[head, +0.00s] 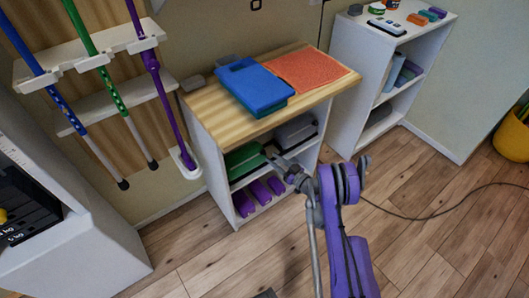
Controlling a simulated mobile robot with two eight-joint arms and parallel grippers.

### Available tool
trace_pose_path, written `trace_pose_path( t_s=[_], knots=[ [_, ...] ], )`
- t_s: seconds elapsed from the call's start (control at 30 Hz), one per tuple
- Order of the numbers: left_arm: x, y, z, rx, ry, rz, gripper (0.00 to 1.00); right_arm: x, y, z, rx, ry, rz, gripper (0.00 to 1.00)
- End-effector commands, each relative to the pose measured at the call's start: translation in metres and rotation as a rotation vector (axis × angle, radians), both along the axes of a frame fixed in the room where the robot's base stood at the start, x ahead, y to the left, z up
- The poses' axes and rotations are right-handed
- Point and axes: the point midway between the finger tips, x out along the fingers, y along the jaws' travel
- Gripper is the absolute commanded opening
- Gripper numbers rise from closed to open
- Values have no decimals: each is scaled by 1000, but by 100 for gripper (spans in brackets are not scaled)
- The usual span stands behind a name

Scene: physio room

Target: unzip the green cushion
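A green item (242,158), which looks like the green cushion, lies on the upper shelf inside the white cabinet (228,205), at its left side. Its zip is too small to make out. My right gripper (279,163) is at the cabinet's open front, by the right end of the green item. I cannot tell whether it touches the item or whether its fingers are open or shut. My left gripper is not in view.
A grey item (297,131) shares the upper shelf, and purple items (258,193) lie below. A blue block (254,87) and an orange mat (311,70) lie on top. A dark cable (430,216) crosses the otherwise clear floor at right.

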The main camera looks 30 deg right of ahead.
Motion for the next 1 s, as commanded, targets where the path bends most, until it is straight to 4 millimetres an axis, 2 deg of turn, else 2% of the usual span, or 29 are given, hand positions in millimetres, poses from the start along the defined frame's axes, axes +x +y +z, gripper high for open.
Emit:
trace_pose_path(
  t_s=[0.1,0.3,0.47,0.7,0.77,0.9,0.93,1.0],
  knots=[
    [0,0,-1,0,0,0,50,23,6,-1,-1,0,2,38],
    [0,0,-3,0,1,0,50,48,12,0,0,-1,0,38],
    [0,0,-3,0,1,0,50,56,14,0,0,-1,-1,38],
    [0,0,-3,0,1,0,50,56,14,0,-1,-1,-1,38],
    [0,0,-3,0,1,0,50,56,14,0,-1,-1,-1,29],
    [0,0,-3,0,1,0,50,56,14,0,-1,-1,-1,4],
    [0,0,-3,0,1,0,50,56,14,0,-1,-1,-1,0],
    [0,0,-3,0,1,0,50,56,14,0,-1,-1,-1,0]
  ],
)
